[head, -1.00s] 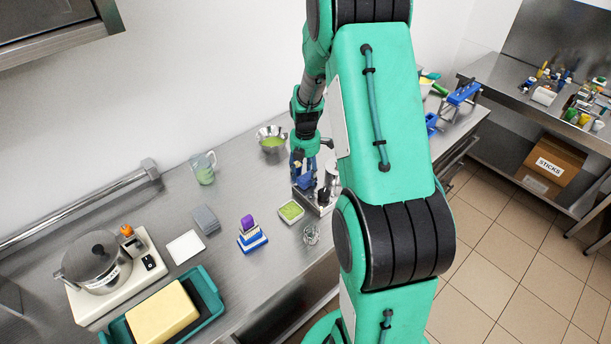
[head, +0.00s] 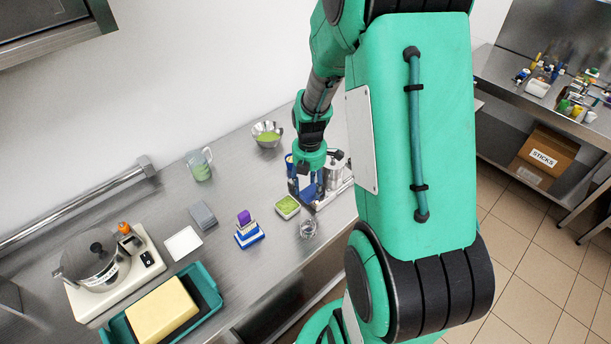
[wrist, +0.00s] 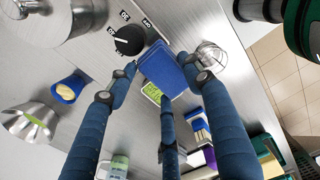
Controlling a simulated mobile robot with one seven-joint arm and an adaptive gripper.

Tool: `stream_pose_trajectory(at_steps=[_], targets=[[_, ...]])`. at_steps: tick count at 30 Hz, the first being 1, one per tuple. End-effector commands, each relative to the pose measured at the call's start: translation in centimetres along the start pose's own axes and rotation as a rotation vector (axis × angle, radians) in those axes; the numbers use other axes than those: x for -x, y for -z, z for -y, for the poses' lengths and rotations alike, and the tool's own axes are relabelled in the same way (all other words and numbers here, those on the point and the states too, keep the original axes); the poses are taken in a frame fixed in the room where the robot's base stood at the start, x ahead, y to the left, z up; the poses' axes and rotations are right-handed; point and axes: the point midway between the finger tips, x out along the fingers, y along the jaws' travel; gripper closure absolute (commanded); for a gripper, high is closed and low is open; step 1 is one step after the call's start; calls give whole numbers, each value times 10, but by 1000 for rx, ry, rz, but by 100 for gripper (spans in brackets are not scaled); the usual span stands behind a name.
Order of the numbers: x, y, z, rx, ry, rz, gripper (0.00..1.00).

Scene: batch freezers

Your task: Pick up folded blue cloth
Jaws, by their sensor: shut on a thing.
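The folded blue cloth (wrist: 160,72) shows in the wrist view as a flat blue rectangle between my blue fingertips. My gripper (wrist: 167,80) is shut on it, with one finger to its left, one to its right and one below it in the picture. In the head view my gripper (head: 308,190) points down over the counter, beside a steel appliance (head: 336,165). There the cloth is hard to tell from the blue fingers. I cannot tell how far it is above the counter.
A green-filled tray (head: 288,207) and a small glass (head: 308,229) stand close by. A steel bowl (head: 267,135), a jug (head: 199,165), a grey block (head: 203,216) and a blue-and-purple stack (head: 248,231) are on the counter (head: 225,270). The counter's front edge is near.

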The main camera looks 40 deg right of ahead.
Motion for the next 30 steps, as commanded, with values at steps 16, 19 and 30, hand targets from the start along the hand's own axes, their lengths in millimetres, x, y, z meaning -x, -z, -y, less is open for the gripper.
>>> stream_pose_trajectory(at_steps=[16,19,30], targets=[[4,18,32,0,-1,1,75],[4,18,32,0,-1,1,75],[4,18,32,0,-1,1,75]])
